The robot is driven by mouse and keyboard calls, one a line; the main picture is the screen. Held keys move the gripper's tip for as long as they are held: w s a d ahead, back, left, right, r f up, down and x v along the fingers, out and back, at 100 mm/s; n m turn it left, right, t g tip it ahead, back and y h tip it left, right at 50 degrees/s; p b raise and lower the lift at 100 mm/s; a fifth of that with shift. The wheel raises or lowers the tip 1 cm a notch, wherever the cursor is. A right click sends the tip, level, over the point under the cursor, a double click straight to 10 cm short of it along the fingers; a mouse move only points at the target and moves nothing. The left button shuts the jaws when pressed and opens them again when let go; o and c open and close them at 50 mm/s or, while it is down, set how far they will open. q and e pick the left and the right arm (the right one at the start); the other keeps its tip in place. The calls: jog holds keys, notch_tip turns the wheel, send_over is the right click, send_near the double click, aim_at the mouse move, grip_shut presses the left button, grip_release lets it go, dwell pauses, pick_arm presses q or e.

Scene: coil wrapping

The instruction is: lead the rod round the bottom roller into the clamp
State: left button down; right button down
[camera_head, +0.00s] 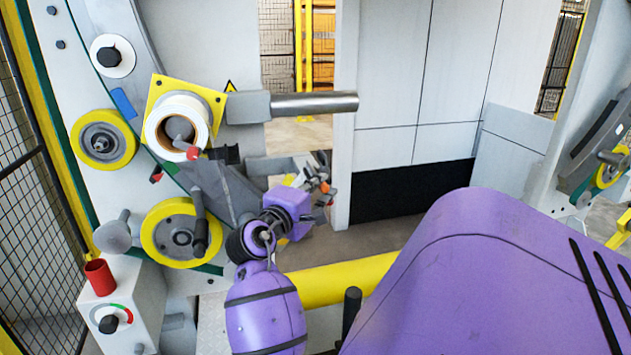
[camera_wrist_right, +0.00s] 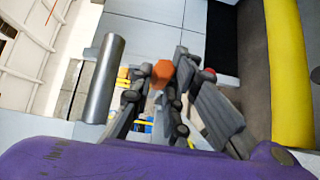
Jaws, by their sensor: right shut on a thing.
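My right gripper (camera_head: 321,183) is to the right of the machine, below the bare steel cylinder (camera_head: 314,102). In the right wrist view its dark fingers (camera_wrist_right: 165,90) close around a small piece with an orange end (camera_wrist_right: 162,73), which I take to be the rod; most of it is hidden by the fingers. The lower yellow-rimmed roller (camera_head: 155,238), which seems to be the bottom roller, is left of my right arm, apart from the gripper. A dark bracket (camera_head: 226,154) sits above it; I cannot tell whether this is the clamp. My left gripper is not in view.
A white roll (camera_head: 160,128) on a yellow plate and another yellow-rimmed roller (camera_head: 104,143) are on the machine's face. A control box (camera_head: 118,305) stands at lower left. A yellow tube (camera_head: 345,281) lies low behind my right arm.

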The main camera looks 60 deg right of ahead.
jog(key=shift+f, duration=0.8)
jog(key=shift+r, duration=0.15)
jog(key=c, duration=1.6)
grip_release()
jog(key=a, duration=0.8)
jog(key=s+a, duration=0.1)
jog(key=a, duration=0.3)
